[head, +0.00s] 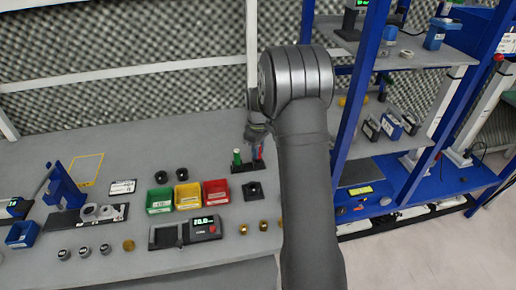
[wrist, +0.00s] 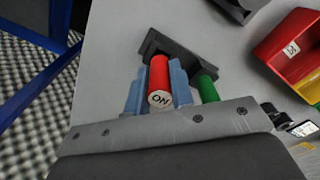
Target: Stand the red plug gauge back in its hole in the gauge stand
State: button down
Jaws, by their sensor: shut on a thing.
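The red plug gauge (wrist: 159,76) is between the two blue fingers of my gripper (wrist: 157,70) in the wrist view, its marked end facing the camera. My gripper is shut on it. Its far end meets the black gauge stand (wrist: 196,58) at the stand's left part; how deep it sits in the hole is hidden. A green plug gauge (wrist: 208,88) stands in the stand just right of my gripper. In the head view my gripper (head: 257,143) is over the right end of the stand (head: 246,168), beside the green gauge (head: 237,157); the red gauge (head: 258,152) shows only partly.
Green (head: 160,200), yellow (head: 188,196) and red (head: 216,193) bins stand left of the stand. A small black block (head: 253,191) lies in front of it. A digital gauge (head: 186,232) and brass pieces lie nearer. A blue shelf post (head: 358,100) rises to the right.

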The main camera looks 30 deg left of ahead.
jog(key=shift+f, duration=0.75)
jog(key=c, duration=1.2)
grip_release()
jog(key=shift+o, duration=0.2)
jog(key=shift+r, duration=0.1)
notch_tip(320, 180, up, 17)
notch_tip(320, 180, down, 17)
jog(key=shift+f, duration=0.1)
